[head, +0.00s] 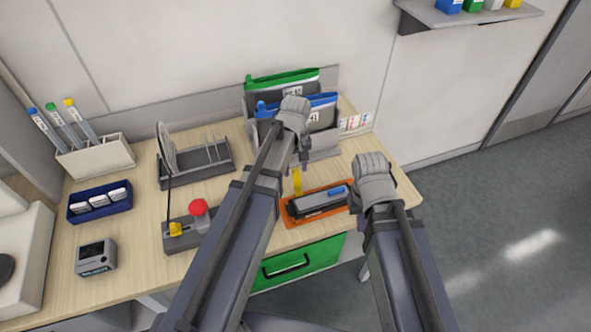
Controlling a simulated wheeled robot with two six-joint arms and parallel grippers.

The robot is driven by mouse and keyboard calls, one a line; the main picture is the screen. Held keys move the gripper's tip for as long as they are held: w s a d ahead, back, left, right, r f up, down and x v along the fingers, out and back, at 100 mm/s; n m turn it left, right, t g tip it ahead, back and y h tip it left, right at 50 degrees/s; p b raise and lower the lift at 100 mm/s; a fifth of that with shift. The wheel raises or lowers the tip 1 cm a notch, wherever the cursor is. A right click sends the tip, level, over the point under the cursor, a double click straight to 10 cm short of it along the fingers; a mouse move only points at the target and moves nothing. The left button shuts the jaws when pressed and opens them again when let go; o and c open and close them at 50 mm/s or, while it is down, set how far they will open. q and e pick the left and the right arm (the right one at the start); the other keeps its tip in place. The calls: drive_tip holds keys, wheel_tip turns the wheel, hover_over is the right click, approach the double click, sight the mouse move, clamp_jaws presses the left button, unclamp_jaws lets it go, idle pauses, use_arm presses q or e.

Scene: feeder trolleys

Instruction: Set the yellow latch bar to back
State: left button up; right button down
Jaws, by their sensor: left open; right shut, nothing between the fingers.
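A yellow bar (298,183) stands at the left rear of an orange tray (320,216) holding a dark device (318,203) with a blue part (337,191). My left gripper (303,158) points down just above the yellow bar and is open; I cannot tell whether it touches the bar. Its arm hides part of the table to the left. My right gripper (372,172) is shut and empty, at the right of the orange tray. A smaller yellow piece (176,229) sits on a grey box with a red button (198,207).
A file holder with green (283,77) and blue (310,103) folders stands behind my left gripper. A grey rack (203,168), pen holder (97,157) and blue tray (100,202) stand left. A green drawer (303,265) is below the table's front edge.

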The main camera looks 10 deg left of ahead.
use_arm(q)
clamp_jaws()
idle(0.3)
idle(1.1)
